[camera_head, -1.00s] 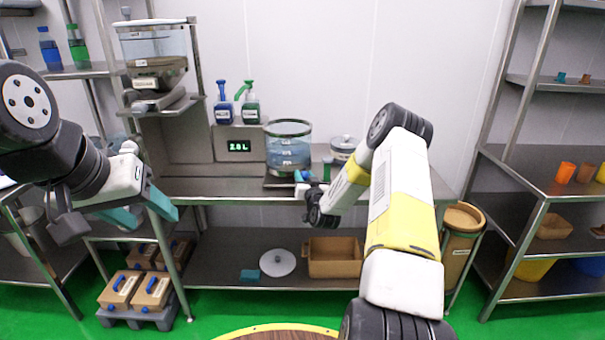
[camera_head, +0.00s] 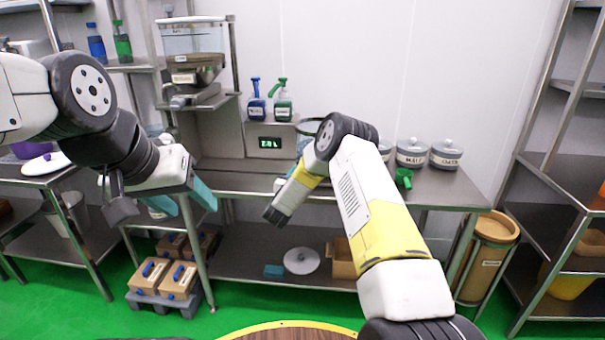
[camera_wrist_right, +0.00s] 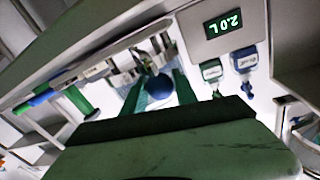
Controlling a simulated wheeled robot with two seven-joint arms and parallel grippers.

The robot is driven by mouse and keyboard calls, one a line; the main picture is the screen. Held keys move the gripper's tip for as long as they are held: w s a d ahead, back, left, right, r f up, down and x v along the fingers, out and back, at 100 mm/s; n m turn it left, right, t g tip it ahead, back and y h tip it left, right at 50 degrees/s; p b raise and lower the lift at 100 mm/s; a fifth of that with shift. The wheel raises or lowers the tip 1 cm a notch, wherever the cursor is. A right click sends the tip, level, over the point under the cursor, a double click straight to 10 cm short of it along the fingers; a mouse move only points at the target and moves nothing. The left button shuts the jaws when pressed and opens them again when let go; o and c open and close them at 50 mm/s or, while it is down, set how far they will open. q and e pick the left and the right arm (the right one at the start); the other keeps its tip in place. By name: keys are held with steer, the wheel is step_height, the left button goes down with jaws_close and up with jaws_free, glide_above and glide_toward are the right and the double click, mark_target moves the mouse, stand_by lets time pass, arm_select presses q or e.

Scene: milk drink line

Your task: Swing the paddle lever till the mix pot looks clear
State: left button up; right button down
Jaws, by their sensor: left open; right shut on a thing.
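The mix pot (camera_head: 303,143) stands on the steel bench, mostly hidden behind my right arm. Only its dark rim and a strip of its clear left wall show, so I cannot tell how its contents look. In the right wrist view, a round blue knob (camera_wrist_right: 160,87), seemingly the paddle lever's, sits between the green fingers of my right gripper (camera_wrist_right: 158,92), which is shut on it. The rest of the lever is unclear. My left gripper (camera_head: 182,200) is open and empty, in front of the bench's left end.
A display (camera_head: 270,143) reads 2.0 L below blue and green pump bottles (camera_head: 283,105). Lidded grey jars (camera_head: 411,153) and a green object (camera_head: 404,178) stand right of my arm. A white disc (camera_head: 301,260) and a tan crate (camera_head: 340,262) lie on the lower shelf.

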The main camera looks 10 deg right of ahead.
steer(key=shift+w+a+r, duration=0.1)
steer(key=shift+w+a, duration=0.85)
steer(key=c, duration=1)
jaws_free()
steer(key=v, duration=0.7)
steer(key=shift+s+a, duration=0.15)
steer(key=shift+s, duration=0.2)
